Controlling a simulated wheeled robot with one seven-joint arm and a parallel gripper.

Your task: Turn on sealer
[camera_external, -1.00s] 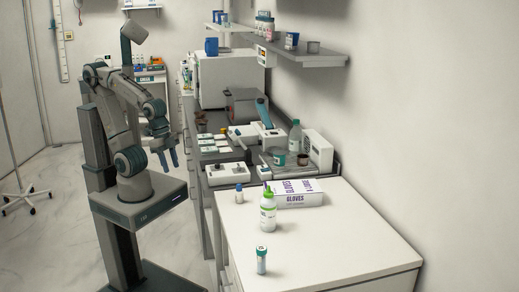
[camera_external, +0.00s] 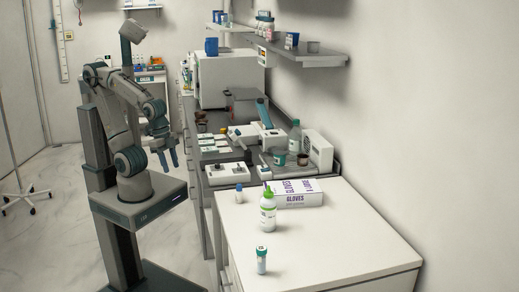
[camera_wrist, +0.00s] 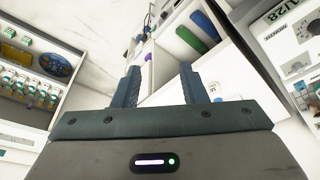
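A white device with a raised blue lever (camera_external: 264,114), which looks like the sealer, stands on the grey counter in the external view. Its white body (camera_external: 262,135) sits below the lever, and its switch is too small to make out. My gripper (camera_external: 170,158) hangs in the air left of the counter, well apart from the device. In the wrist view my gripper (camera_wrist: 158,86) shows two blue fingers spread apart with nothing between them. I cannot pick out the sealer in the wrist view.
A white unit with dark knobs (camera_external: 228,174) stands at the counter's near edge. A gloves box (camera_external: 297,199), a green-capped bottle (camera_external: 268,213) and a small vial (camera_external: 261,260) stand on the white cabinet. A shelf (camera_external: 318,60) overhangs the counter. The floor at left is mostly clear.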

